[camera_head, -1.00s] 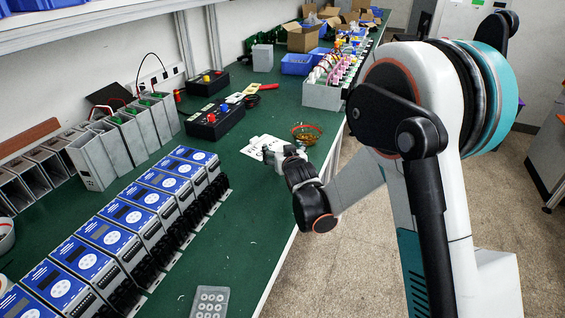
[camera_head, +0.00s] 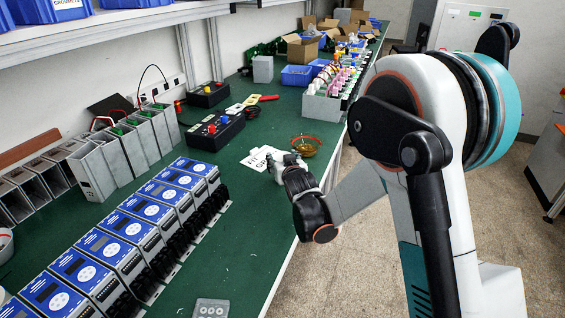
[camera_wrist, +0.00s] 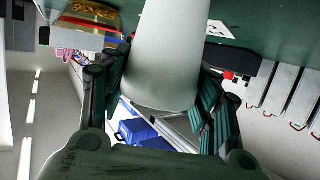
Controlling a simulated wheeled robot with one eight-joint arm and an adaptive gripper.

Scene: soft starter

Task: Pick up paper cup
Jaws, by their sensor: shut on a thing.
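The paper cup (camera_wrist: 165,60) is a plain whitish, smooth, tapered cylinder in the middle of the wrist view. My gripper (camera_wrist: 162,88) has a dark finger on each side of it and is shut on it. In the head view my gripper (camera_head: 284,163) is over the right edge of the green bench, beside the white printed cards. There the cup is too small and too covered by the gripper to make out clearly.
A row of blue-faced soft starters (camera_head: 152,210) fills the bench's near left.

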